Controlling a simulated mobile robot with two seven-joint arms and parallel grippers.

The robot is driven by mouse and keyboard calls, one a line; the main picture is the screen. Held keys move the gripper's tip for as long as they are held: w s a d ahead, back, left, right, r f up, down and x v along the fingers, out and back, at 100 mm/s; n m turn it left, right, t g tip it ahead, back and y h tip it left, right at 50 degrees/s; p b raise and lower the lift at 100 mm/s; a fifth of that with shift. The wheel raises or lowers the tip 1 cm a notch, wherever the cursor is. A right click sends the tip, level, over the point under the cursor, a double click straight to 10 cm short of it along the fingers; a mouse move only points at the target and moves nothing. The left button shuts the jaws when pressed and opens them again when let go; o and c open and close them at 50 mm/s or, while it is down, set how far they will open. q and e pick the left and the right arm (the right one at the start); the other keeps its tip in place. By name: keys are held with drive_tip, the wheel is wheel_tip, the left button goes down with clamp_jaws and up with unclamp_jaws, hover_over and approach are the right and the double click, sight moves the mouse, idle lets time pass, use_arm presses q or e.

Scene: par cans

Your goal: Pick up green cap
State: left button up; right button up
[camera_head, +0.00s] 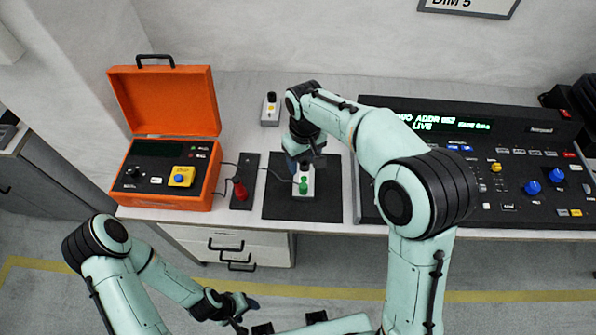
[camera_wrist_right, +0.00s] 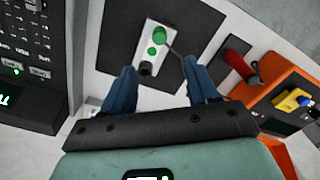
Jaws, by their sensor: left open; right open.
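A small green cap (camera_head: 303,181) sits on a white block (camera_head: 309,191) on a dark mat (camera_head: 330,206). In the right wrist view the white block (camera_wrist_right: 161,28) carries a green round piece (camera_wrist_right: 159,36), a second green spot and a black knob-like piece (camera_wrist_right: 145,68); I cannot tell which green one is the cap. My right gripper (camera_head: 305,162) is open and empty just above and behind the block, its blue fingers (camera_wrist_right: 160,66) spread either side of the block's near end in the wrist view. My left gripper (camera_head: 240,308) is open and low in front of the table, away from the cap.
An orange case (camera_head: 205,170) with a yellow button box (camera_head: 181,177) stands at left. A red-handled device (camera_head: 240,190) on a dark plate sits between case and mat, with a cable towards the block. A mixing console (camera_head: 520,165) fills the right. A small grey-white device (camera_head: 270,109) stands behind.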

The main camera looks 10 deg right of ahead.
hover_over(304, 186)
drive_tip(key=f, duration=0.6)
drive_tip(key=shift+s+a+f+b, duration=0.15)
drive_tip(key=shift+s+f+b, duration=0.15)
drive_tip(key=shift+f+b, duration=0.05)
drive_tip(key=shift+w+f, duration=0.2)
drive_tip(key=shift+f, duration=1.4)
drive_tip(key=shift+w+f, duration=0.15)
drive_tip(key=shift+f, duration=1.4)
use_arm(q)
drive_tip(key=shift+s+f, duration=0.45)
drive_tip(key=shift+s, duration=0.3)
use_arm(e)
clamp_jaws()
drive_tip(key=shift+r, duration=0.2)
